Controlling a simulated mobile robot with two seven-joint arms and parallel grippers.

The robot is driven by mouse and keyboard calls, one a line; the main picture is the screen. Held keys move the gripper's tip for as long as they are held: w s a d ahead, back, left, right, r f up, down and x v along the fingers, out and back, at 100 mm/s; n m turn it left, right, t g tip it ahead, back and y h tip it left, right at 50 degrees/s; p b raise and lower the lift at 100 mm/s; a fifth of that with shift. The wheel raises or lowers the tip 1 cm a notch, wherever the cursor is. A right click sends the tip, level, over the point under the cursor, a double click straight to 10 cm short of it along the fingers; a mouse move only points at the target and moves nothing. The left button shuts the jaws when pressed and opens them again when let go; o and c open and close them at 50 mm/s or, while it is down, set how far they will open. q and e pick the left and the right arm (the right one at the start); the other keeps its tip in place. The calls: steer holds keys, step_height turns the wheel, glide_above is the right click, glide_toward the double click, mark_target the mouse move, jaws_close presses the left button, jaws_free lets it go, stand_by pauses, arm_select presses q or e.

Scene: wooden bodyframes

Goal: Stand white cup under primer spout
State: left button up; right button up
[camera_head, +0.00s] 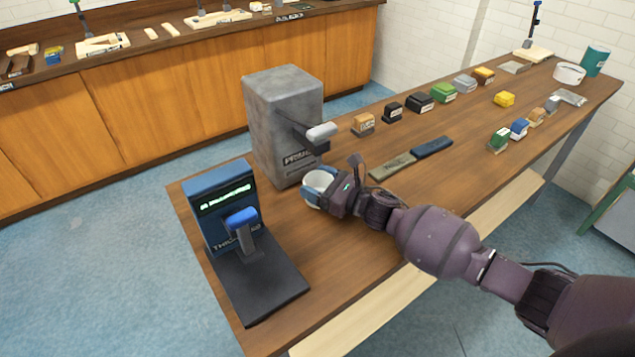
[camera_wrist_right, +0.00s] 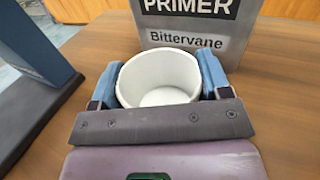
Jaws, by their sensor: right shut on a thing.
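The white cup (camera_head: 318,181) is upright, with its open mouth facing up. My right gripper (camera_head: 322,190) is shut on it, and in the right wrist view the blue fingers hold the cup (camera_wrist_right: 158,80) from both sides. The grey primer dispenser (camera_head: 284,120) stands on the table just behind the cup, with its label facing my right wrist camera (camera_wrist_right: 200,22). A pale lever or spout-like part (camera_head: 321,131) sticks out of its side above the cup. I cannot tell whether the cup touches the table. My left gripper is not in view.
A blue thickness gauge (camera_head: 222,207) with a dark base stands at the table's near left corner. Two flat bars, one olive (camera_head: 392,166) and one dark blue (camera_head: 432,148), lie to the right of the dispenser. Several small coloured blocks line the wooden table (camera_head: 460,128) farther right.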

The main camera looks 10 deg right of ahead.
steer(key=o, duration=1.1)
steer(key=b+v, duration=0.1)
steer(key=v, duration=0.9)
steer(key=shift+s+d+r, duration=0.1)
steer(key=shift+s+d, duration=0.15)
steer(key=shift+s, duration=0.05)
